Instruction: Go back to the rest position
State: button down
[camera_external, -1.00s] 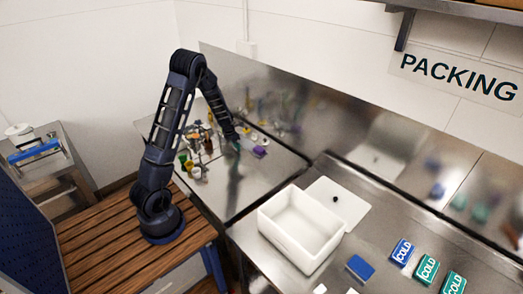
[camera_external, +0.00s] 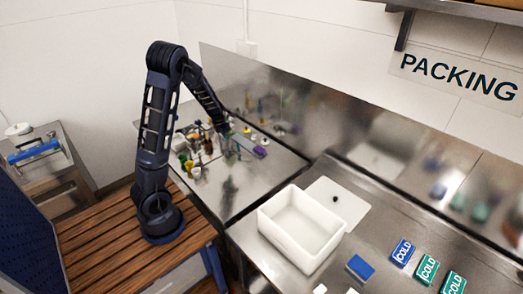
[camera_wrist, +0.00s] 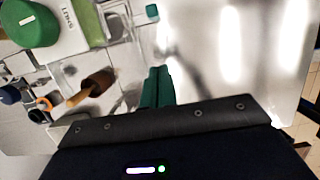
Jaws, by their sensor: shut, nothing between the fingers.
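My gripper (camera_external: 230,150) hangs at the end of the dark arm over the left steel worktop (camera_external: 262,184), beside a cluster of small bottles and cups. In the wrist view, the green fingers of my gripper (camera_wrist: 158,74) are together with nothing between them. A brown bottle with a tan neck (camera_wrist: 95,85) lies to their left in that view, apart from them. The exact height of the fingers over the worktop is hard to tell.
A purple item (camera_external: 260,152) lies right of the gripper. An open white box (camera_external: 271,222), its lid (camera_external: 335,192), a blue block (camera_external: 360,268) and COLD packs (camera_external: 427,268) occupy the right counter. A steel backsplash (camera_external: 310,115) stands behind. The front of the left worktop is bare.

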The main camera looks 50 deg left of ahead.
jog(key=shift+s+r, duration=0.1)
jog(key=shift+r, duration=0.2)
jog(key=s+d+r+m+t+h, duration=0.1)
jog(key=s+d+r+m, duration=0.4)
jog(key=d+r+m, duration=0.35)
jog(key=s+d+r+m+h, duration=0.1)
jog(key=s+d+r+m, duration=0.55)
jog(key=r+m, duration=0.2)
jog(key=s+d+r+m+y, duration=0.1)
jog(key=s+d+r+m, duration=0.2)
jog(key=s+m, duration=0.6)
jog(key=s+d+r+m+y, duration=0.1)
jog(key=s+d+r+m, duration=0.2)
jog(key=s+m, duration=0.6)
jog(key=shift+d+r+m+t, duration=0.4)
jog(key=shift+d+m, duration=0.1)
jog(key=shift+d, duration=0.25)
dwell(0.4)
